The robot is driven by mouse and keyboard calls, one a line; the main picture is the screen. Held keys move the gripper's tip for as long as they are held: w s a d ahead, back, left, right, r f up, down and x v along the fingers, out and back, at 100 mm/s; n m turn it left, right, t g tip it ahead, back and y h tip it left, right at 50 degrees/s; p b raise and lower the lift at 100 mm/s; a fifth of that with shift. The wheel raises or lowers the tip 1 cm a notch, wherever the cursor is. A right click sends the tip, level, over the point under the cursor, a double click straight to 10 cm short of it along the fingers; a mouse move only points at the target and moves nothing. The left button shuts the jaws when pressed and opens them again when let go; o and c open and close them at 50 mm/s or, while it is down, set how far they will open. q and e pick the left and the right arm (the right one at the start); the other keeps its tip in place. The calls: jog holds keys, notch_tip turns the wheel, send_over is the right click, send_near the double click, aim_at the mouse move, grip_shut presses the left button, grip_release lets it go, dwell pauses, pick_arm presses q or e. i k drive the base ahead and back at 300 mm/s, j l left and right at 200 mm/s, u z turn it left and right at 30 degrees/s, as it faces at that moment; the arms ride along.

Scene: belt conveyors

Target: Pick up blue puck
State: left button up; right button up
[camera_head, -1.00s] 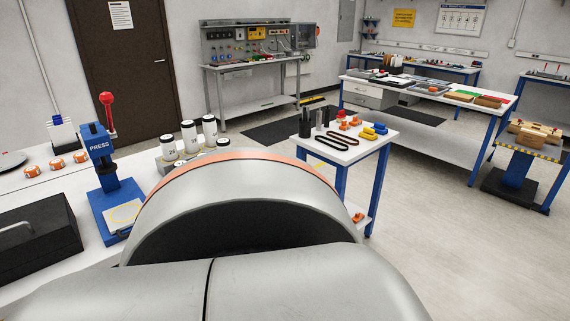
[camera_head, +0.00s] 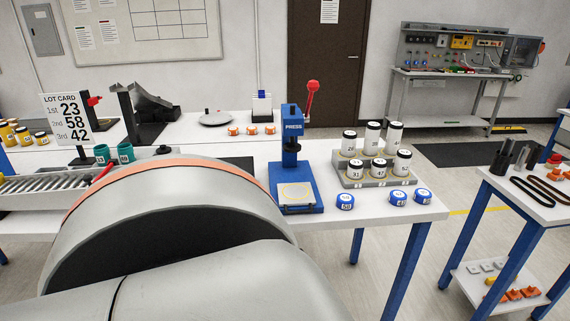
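Three blue pucks with white number labels lie on the white table in front of the white canisters. The left blue puck (camera_head: 345,201) is just right of the press base, and its label seems to read 58. The middle blue puck (camera_head: 398,198) and the right blue puck (camera_head: 423,196) sit close together near the table's right corner; their numbers are too small to read surely. Neither of my grippers is in view. A large grey link of my own arm fills the lower left and hides part of the table.
A blue press (camera_head: 292,150) with a red-knobbed lever stands left of the pucks. A stepped grey rack (camera_head: 350,181) of white canisters stands behind them. A lot card (camera_head: 68,120) reads 23, 58, 42. A side table (camera_head: 540,208) is at right, across a floor gap.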

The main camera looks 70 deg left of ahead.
aim_at(344, 201)
jog(key=u, duration=1.7)
